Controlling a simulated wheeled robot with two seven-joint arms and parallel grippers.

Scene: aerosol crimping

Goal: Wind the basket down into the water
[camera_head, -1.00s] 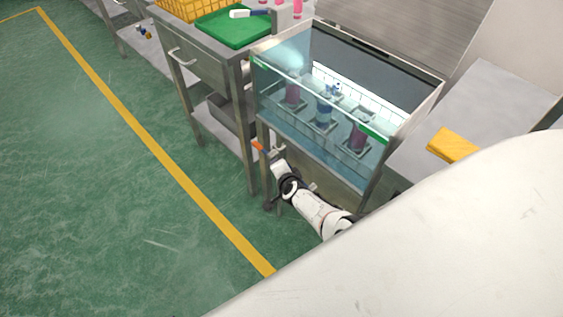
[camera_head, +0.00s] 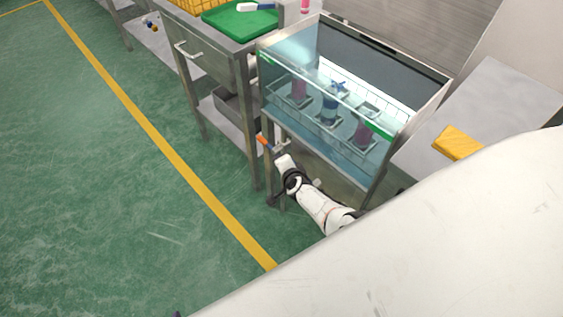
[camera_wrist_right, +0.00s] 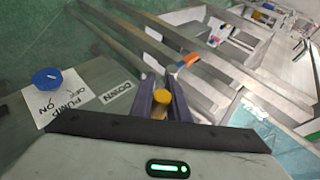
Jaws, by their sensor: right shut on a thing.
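The glass water tank (camera_head: 262,60) stands in the upper middle of the head view, its front pane facing me. Inside it the wire basket (camera_head: 398,113) holds upright cans, among them a dark blue one (camera_head: 330,106) and a purple one (camera_head: 363,131). Reflections hide how deep the basket sits. My right gripper (camera_head: 281,156) is low at the tank's front left leg. In the right wrist view my right gripper (camera_wrist_right: 162,104) is shut on a yellow crank knob (camera_wrist_right: 162,97).
An orange lever end (camera_head: 263,140) sits just left of my right gripper. The right wrist view shows a blue knob (camera_wrist_right: 47,78) by a PUMP ON label and a DOWN label (camera_wrist_right: 117,92). A steel table (camera_head: 216,48) stands left; a yellow block (camera_head: 458,143) lies right.

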